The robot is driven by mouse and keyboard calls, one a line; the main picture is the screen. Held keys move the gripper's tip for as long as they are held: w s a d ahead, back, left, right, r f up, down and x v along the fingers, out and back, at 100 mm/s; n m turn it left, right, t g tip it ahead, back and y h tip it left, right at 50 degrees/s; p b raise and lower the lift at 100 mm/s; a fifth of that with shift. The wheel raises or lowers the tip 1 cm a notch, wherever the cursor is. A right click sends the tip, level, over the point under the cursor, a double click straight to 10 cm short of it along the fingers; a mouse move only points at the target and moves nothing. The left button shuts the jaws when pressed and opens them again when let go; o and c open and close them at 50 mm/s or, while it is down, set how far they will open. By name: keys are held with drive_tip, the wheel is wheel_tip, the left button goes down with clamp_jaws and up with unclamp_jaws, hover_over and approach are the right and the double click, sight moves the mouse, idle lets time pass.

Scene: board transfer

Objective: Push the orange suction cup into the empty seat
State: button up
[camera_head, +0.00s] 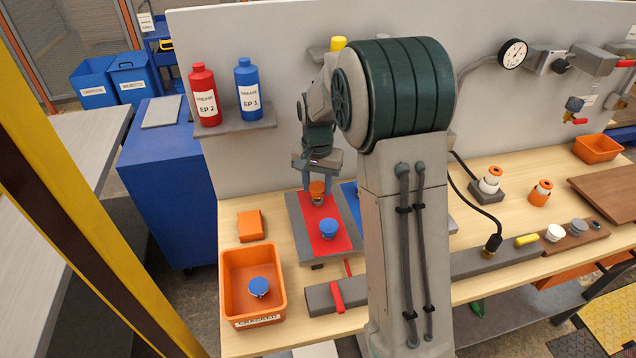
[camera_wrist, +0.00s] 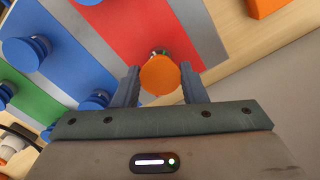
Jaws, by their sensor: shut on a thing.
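My gripper (camera_head: 317,180) is shut on the orange suction cup (camera_head: 317,188), over the far part of the red strip (camera_head: 312,213) on a grey board. In the wrist view the cup (camera_wrist: 159,76) sits between the two fingertips (camera_wrist: 160,84), its round orange face toward the camera. A small metallic and green part shows just beyond the cup. The cup hides most of what lies under it, so I cannot tell whether it touches a seat. A blue suction cup (camera_head: 328,229) stands nearer on the same red strip.
An orange bin (camera_head: 282,289) with a blue cup (camera_head: 259,287) stands at front left, an orange block (camera_head: 251,225) behind it. Blue cups (camera_wrist: 27,52) sit on the neighbouring blue strip. Grease bottles (camera_head: 204,95) stand on a shelf. My arm hides the bench's middle.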

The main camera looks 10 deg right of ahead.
sight(318, 188)
drive_tip(key=shift+f+b, duration=0.6)
drive_tip(key=shift+f, duration=0.4)
drive_tip(key=o, duration=1.1)
drive_tip(key=shift+r, duration=0.15)
wheel_tip(318, 188, up, 14)
drive_tip(key=shift+f+b, duration=0.15)
drive_tip(key=shift+b, duration=0.25)
drive_tip(key=shift+s, duration=0.1)
